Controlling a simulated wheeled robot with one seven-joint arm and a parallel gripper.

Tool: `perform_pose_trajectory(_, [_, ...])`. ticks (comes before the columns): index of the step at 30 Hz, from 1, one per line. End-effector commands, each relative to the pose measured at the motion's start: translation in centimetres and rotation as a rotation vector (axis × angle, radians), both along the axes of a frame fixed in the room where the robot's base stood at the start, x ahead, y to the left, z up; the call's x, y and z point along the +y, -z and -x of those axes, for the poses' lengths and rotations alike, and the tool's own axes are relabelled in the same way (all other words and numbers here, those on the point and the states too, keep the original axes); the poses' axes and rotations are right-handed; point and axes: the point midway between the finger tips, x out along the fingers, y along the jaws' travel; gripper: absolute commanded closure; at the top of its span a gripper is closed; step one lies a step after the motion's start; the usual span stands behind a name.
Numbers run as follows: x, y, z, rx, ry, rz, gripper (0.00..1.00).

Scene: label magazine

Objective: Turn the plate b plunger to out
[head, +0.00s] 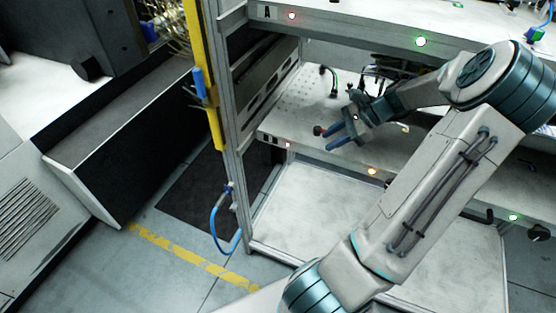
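Plate B (274,128) is the middle shelf of the metal rack, with a label at its front left corner too small to read surely. A small red knob (318,130), which looks like its plunger, shows at the left beside my gripper's fingertips. My gripper (327,139) reaches over this shelf from the right. Its two blue fingers are apart with a gap between them, and nothing is visibly held. The upper fingertip is close to or overlaps the red knob; I cannot tell whether they touch. The plunger's shaft and setting are hidden or too small to see.
Plate A (350,22) lies above as the upper shelf. Plate B's front edge carries a red light (288,145), an orange light (372,171) and a green light (513,217). Black cables (333,82) stand behind my gripper. A yellow post (205,75) stands left of the rack.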

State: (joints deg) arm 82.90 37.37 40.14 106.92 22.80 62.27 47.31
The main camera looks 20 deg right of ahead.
Motion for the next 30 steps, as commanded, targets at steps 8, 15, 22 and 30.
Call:
perform_pose_trajectory(8, [4.4, -0.1, -0.2, 0.014, -0.195, 0.139, 0.67])
perform_pose_trajectory(15, [7.6, -0.6, 0.1, 0.011, -0.358, 0.251, 0.67])
perform_pose_trajectory(22, [10.4, -1.2, 0.7, -0.003, -0.512, 0.354, 0.67])
perform_pose_trajectory(30, [13.4, -2.2, 1.7, -0.034, -0.689, 0.468, 0.67])
